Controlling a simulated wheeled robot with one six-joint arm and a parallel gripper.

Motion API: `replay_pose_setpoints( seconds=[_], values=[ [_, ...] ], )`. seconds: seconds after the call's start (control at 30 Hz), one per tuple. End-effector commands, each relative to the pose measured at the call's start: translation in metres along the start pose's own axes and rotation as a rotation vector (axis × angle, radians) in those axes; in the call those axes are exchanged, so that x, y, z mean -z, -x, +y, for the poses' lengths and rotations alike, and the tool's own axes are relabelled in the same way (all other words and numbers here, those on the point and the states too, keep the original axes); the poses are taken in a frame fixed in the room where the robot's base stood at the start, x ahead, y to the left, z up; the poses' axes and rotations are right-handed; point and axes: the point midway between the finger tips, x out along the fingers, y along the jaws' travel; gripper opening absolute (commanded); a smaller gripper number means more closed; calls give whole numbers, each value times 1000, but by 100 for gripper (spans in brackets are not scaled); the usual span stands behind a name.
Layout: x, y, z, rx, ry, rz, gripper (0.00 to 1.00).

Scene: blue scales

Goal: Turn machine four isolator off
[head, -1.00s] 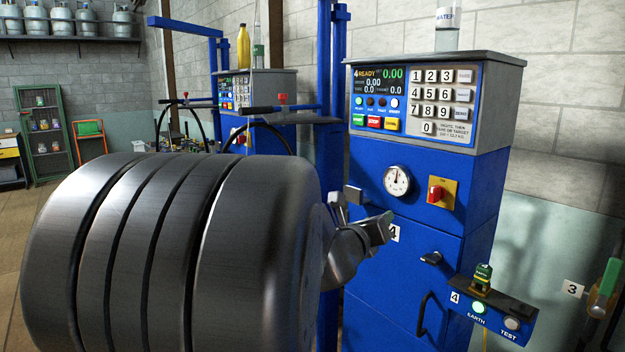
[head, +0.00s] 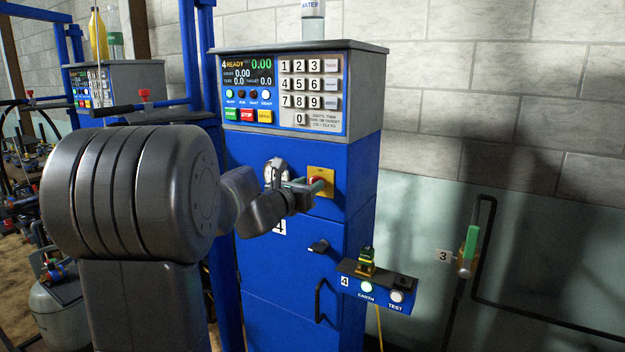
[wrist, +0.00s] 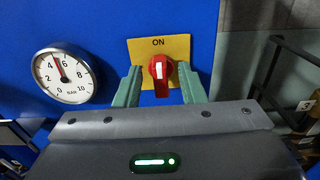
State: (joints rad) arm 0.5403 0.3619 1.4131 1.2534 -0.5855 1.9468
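Machine four (head: 290,245) is a blue cabinet with a "4" label and a panel reading "4 READY". Its isolator is a red rotary knob (wrist: 160,72) on a yellow plate (wrist: 178,46) marked ON. The knob's white mark is upright, in line with the word ON. My gripper (wrist: 160,84) is open, with one green finger on each side of the knob. I cannot tell whether either finger touches it. In the head view my gripper (head: 312,187) is in front of the yellow plate (head: 322,176) and partly hides the knob.
A round bar gauge (wrist: 65,75) is left of the plate. Below the isolator are a black handle (head: 318,246) and an earth/test box (head: 378,285). A green-handled valve (head: 470,247) marked 3 is on the wall at right. A second machine (head: 120,88) stands at left.

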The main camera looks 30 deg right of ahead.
Motion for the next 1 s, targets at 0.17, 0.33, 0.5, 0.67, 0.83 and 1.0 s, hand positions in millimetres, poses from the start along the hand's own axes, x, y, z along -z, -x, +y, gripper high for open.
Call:
replay_pose_setpoints(
  seconds=[0.17,0.33,0.5,0.67,0.83,1.0],
  values=[
    [0,-20,0,1,0,1,36],
    [0,-26,0,0,0,0,36],
    [0,-26,0,0,0,0,36],
    [0,-26,0,0,0,0,17],
    [0,-26,0,0,0,0,0],
    [0,-26,0,0,10,0,0]
  ],
)
